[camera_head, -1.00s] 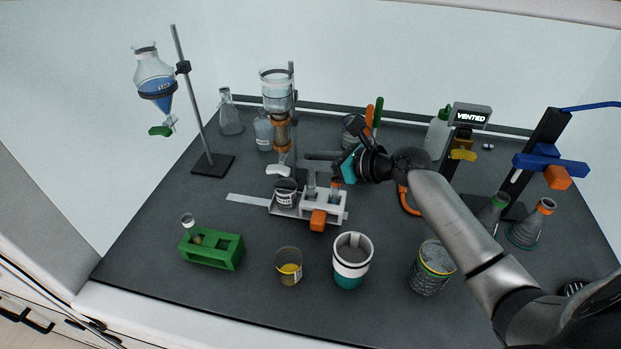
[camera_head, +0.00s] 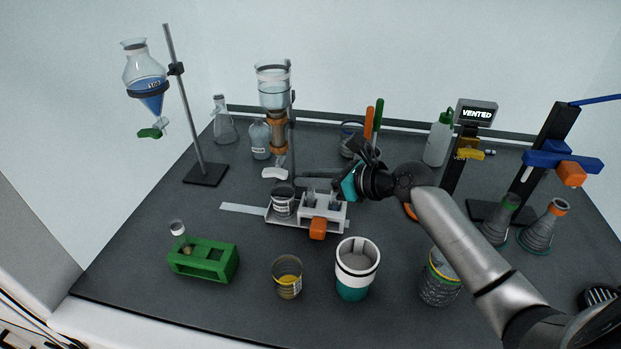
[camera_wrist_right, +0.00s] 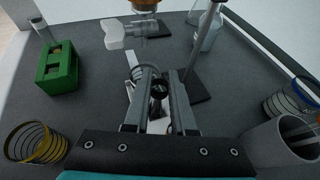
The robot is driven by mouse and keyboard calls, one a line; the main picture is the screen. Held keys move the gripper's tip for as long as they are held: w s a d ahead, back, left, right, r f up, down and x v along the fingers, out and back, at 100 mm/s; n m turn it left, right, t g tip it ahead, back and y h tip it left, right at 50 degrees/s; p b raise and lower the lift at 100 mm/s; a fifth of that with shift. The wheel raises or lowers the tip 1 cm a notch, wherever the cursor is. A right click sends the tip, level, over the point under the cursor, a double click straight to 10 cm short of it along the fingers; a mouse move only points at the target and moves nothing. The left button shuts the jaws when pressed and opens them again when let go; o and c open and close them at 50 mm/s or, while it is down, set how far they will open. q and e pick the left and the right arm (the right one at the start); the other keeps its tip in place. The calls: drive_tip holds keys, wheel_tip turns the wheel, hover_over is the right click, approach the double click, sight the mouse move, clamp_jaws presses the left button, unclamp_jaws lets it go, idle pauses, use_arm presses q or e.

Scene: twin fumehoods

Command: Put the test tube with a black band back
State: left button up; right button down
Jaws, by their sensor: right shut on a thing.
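My right gripper (camera_head: 318,185) is just above the white rack (camera_head: 337,225) at the middle of the bench, its fingers pointing left. It is shut on a test tube. In the right wrist view, the tube's dark rim (camera_wrist_right: 158,91) shows between the fingers of the right gripper (camera_wrist_right: 158,80). The tube's lower part is at the rack; I cannot tell how deep it sits. The black band is hard to make out. Another tube (camera_head: 178,229) stands tilted in the green rack (camera_head: 225,263) at the left. My left gripper is not in view.
A filter funnel on a stand (camera_head: 274,95) is behind.

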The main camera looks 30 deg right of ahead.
drive_tip(key=c, duration=0.7)
unclamp_jaws()
drive_tip(key=shift+f, duration=0.1)
drive_tip(key=shift+c, duration=0.2)
drive_tip(key=p+v, duration=0.2)
drive_tip(key=v, duration=1)
